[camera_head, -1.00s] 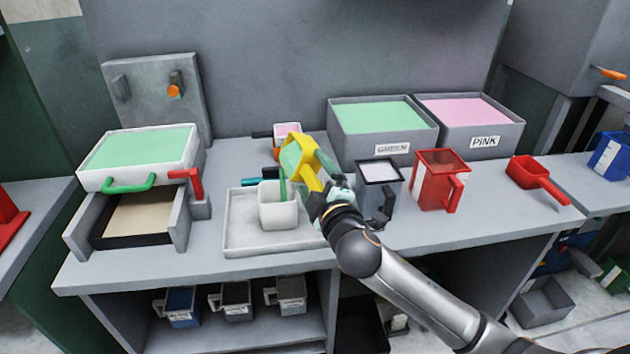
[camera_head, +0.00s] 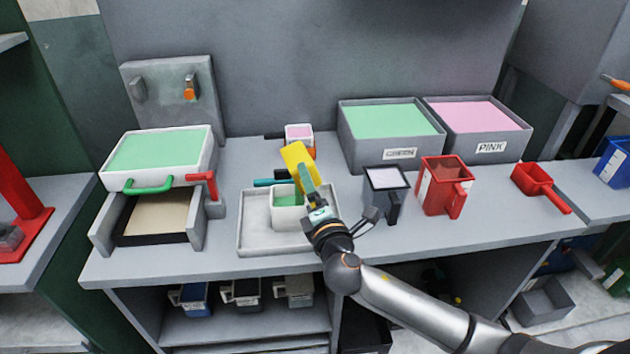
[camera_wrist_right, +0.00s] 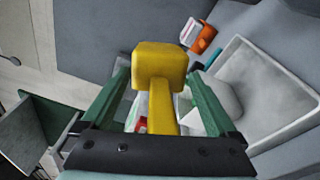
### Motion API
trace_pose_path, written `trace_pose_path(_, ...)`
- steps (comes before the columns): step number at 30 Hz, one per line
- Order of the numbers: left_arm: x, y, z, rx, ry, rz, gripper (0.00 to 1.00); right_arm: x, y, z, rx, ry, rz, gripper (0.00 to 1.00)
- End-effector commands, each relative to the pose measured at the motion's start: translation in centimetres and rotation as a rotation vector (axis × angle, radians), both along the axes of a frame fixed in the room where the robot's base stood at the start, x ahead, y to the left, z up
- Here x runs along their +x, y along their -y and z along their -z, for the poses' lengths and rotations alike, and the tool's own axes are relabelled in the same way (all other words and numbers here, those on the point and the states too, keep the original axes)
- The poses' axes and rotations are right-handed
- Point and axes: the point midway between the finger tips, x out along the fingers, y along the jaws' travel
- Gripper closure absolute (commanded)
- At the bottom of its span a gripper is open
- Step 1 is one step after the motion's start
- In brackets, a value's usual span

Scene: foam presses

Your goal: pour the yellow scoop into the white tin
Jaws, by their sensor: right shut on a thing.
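The yellow scoop (camera_head: 296,157) is held by my right gripper (camera_head: 310,192) and is tipped over above the white tin (camera_head: 288,219). Its underside shows in the head view, so its inside is hidden. Green foam (camera_head: 287,201) shows in the tin's mouth. The tin stands upright in a pale tray (camera_head: 263,244). In the wrist view the scoop (camera_wrist_right: 160,66) lies with its handle between the two green fingers of my right gripper (camera_wrist_right: 162,92). The tin is partly hidden there behind a finger. My left gripper is out of view.
Behind the tray stand a small container with pink contents (camera_head: 298,132) and a teal-handled thing (camera_head: 270,183). A dark grey jug (camera_head: 384,190), red jug (camera_head: 444,188) and red scoop (camera_head: 533,180) stand to the right. GREEN (camera_head: 358,148) and PINK (camera_head: 510,143) bins stand behind.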

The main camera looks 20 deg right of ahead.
Motion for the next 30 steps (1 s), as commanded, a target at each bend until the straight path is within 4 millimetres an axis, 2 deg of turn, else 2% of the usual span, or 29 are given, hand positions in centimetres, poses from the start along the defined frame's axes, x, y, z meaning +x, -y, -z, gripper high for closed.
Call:
trace_pose_path(9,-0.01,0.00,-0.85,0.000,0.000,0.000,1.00,0.06,-0.39,-0.27,-0.099,-0.003,0.000,1.00)
trace_pose_path(30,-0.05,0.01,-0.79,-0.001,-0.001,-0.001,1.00,0.05,-0.40,-0.23,-0.101,-0.004,0.000,1.00)
